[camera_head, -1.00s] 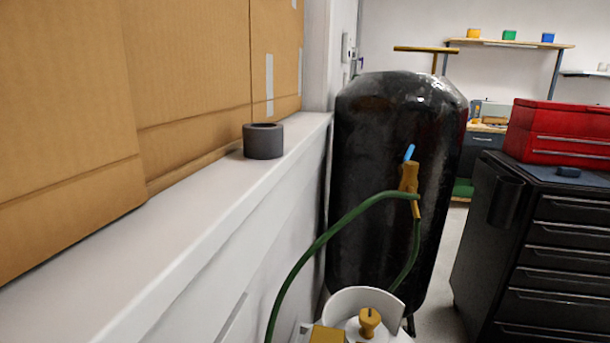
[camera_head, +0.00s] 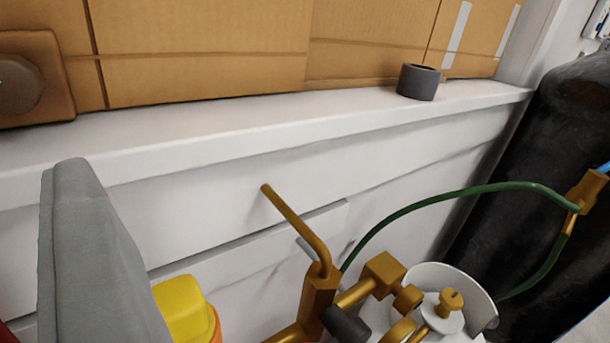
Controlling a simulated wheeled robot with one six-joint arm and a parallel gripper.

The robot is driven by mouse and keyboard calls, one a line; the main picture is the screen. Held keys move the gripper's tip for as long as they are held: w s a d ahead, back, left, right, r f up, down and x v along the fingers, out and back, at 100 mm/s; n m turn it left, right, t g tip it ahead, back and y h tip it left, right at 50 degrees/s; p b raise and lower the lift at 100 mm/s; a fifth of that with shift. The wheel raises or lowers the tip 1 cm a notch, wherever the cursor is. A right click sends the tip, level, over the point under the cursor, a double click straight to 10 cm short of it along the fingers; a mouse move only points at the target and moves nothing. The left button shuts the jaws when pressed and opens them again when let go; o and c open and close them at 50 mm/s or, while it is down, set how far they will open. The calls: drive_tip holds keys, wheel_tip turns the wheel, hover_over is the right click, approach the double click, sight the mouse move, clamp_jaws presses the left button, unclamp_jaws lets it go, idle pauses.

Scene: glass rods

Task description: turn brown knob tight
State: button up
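A brown-gold knob (camera_head: 449,300) stands upright on a pale round base, low right of centre. A white curved collar (camera_head: 475,288) stands partly around it. Brown-gold valve fittings (camera_head: 384,270) lie just left of the knob, with a dark grey round part (camera_head: 346,323) beside them. The lower fittings are cut off by the bottom edge. My gripper is not in view, so its opening and its distance from the knob do not show.
A green hose (camera_head: 430,212) arches to a brown handle (camera_head: 589,189) by a black tank (camera_head: 560,140). A bent brown tube (camera_head: 296,228) rises left of the fittings. A grey upright slab (camera_head: 95,260) and a yellow object (camera_head: 184,308) stand lower left. A white ledge (camera_head: 250,125) runs behind.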

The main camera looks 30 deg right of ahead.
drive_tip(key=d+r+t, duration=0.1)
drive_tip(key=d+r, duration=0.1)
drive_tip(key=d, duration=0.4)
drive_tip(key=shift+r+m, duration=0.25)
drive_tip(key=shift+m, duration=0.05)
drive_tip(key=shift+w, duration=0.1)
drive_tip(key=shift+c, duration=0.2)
